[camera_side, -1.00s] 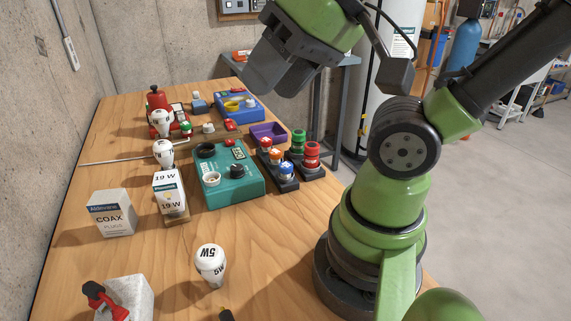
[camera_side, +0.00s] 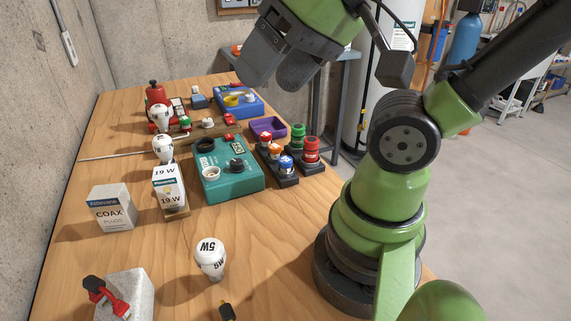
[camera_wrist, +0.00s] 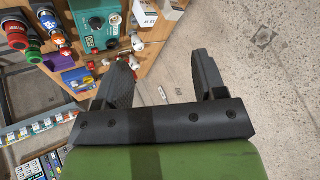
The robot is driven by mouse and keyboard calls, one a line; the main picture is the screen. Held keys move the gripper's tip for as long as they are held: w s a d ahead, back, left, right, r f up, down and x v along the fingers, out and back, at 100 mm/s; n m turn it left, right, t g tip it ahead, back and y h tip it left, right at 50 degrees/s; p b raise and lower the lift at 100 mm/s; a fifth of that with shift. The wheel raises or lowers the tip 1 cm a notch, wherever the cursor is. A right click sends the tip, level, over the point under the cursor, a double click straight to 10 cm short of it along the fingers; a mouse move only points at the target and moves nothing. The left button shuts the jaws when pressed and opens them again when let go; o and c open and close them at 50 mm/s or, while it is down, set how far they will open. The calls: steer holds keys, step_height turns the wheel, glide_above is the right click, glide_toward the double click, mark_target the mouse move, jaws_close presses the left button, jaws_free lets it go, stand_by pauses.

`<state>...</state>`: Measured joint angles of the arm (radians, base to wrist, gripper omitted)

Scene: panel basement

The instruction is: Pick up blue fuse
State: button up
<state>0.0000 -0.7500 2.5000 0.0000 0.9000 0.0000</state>
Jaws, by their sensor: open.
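The blue fuse (camera_side: 286,164) has a white label and stands at the near end of a black holder, in front of an orange and a red-and-white fuse. It also shows at the upper left of the wrist view (camera_wrist: 48,20). My gripper (camera_side: 272,82) is open and empty, high above the far part of the table, above and behind the fuse in the side view. In the wrist view its two fingers (camera_wrist: 164,72) are apart with floor seen between them.
A second black holder with green (camera_side: 298,139) and red (camera_side: 312,150) fuses stands close on the right. A teal box (camera_side: 232,184) with knobs is close on the left. A purple tray (camera_side: 268,128) lies behind. The table's right edge is near.

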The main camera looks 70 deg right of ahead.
steer(key=w+d+f+m+g+h, duration=0.1)
steer(key=w+d+f+g+h, duration=0.15)
steer(key=w+d, duration=0.4)
steer(key=m+g, duration=0.1)
steer(key=g, duration=0.4)
glide_above(286, 159)
steer(key=shift+y, duration=0.25)
steer(key=f, duration=1.8)
steer(key=shift+w+a+f, duration=0.1)
steer(key=shift+a+f, duration=0.1)
steer(key=shift+f, duration=0.2)
steer(key=shift+d+f, duration=0.1)
steer(key=shift+f, duration=2.8)
steer(key=c, duration=1)
